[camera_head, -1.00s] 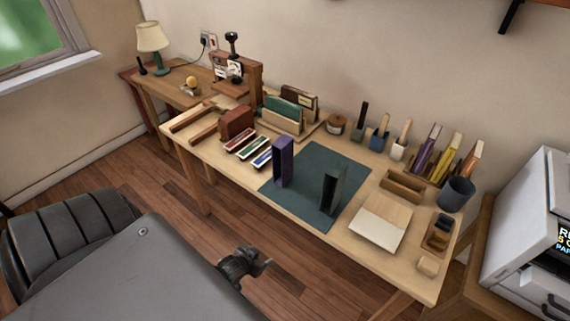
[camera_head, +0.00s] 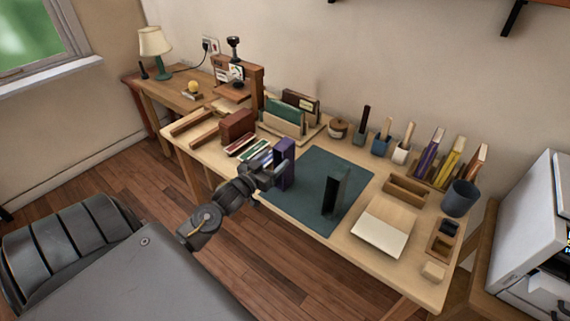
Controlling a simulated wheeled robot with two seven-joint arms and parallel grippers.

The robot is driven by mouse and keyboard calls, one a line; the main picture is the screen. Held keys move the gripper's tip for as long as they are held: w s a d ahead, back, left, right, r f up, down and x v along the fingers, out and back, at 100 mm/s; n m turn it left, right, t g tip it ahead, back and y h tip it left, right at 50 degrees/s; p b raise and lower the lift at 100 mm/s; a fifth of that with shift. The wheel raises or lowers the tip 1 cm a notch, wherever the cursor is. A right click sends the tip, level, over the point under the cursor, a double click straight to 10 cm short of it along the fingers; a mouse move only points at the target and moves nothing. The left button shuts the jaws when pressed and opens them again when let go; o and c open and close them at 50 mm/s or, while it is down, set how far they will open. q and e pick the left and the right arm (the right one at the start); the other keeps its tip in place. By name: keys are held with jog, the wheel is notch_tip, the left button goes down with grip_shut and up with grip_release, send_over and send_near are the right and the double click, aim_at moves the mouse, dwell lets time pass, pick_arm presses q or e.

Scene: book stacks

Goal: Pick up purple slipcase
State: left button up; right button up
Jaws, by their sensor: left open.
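The purple slipcase (camera_head: 287,160) stands upright on the left part of the dark green mat (camera_head: 312,207). My left gripper (camera_head: 276,176) is at its left front side, with the fingers close to the slipcase. The fingers are open, and I cannot tell whether they touch it or reach around it. The gripper and wrist hide the slipcase's lower left part. My right gripper is not in view.
Several flat colored books (camera_head: 240,145) lie to the left, partly hidden by my arm. Books stand in a rack (camera_head: 284,127) behind.

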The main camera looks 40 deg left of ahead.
pick_arm(q)
jog(key=shift+w+f+p, duration=0.2)
jog(key=shift+w+p, duration=0.2)
jog(key=shift+w, duration=1.3)
jog(key=shift+w+f+p, duration=0.2)
jog(key=shift+w+p, duration=0.15)
jog(key=shift+w, duration=1.3)
jog(key=shift+c, duration=0.5)
jog(key=c, duration=1.3)
jog(key=shift+o, duration=0.2)
jog(key=shift+r, duration=0.1)
